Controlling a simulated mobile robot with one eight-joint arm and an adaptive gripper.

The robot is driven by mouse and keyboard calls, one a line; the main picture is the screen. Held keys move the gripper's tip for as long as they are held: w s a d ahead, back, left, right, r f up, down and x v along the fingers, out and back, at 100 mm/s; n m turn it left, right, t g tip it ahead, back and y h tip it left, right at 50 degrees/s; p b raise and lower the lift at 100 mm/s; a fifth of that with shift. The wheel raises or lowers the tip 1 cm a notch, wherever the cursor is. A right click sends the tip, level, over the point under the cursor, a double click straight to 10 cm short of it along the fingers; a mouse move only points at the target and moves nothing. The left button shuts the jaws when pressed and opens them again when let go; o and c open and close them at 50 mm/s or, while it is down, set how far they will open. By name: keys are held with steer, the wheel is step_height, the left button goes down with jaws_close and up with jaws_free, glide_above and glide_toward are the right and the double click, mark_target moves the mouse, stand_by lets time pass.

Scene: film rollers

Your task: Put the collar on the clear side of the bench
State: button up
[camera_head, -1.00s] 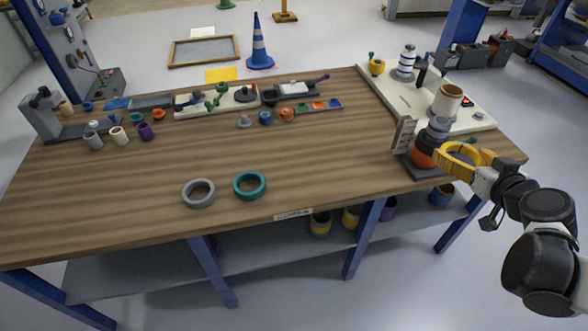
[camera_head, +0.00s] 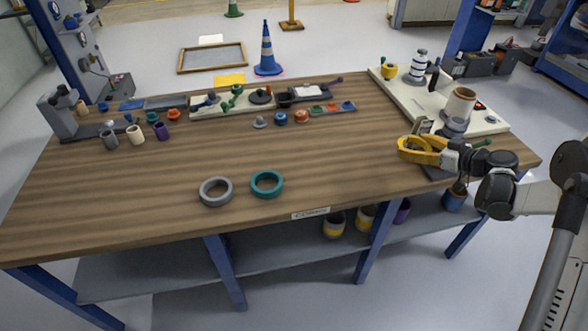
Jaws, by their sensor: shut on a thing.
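My gripper (camera_head: 422,150) is at the right of the bench, in front of the roller stand. A yellow, ring-like shape (camera_head: 409,143) is at its end and seems to be the collar. I cannot clearly tell its outline from the fingers. It appears held above the bench top. The bench (camera_head: 330,165) has a wide bare stretch of wood in its middle and front. A grey ring (camera_head: 203,194) and a teal ring (camera_head: 254,186) lie flat near the front edge. The lower part of the roller stand is hidden behind my gripper.
A pale board (camera_head: 405,93) with fittings lies at the back right. Small parts, cups and trays line the back and left. A shelf (camera_head: 290,262) with pots is below.

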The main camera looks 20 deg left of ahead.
steer(key=b, duration=0.5)
glide_above(368, 170)
step_height(368, 170, down, 7)
step_height(368, 170, down, 4)
steer(key=shift+f+b, duration=0.15)
steer(key=shift+b, duration=0.9)
steer(key=shift+r, duration=0.2)
steer(key=shift+f, duration=0.1)
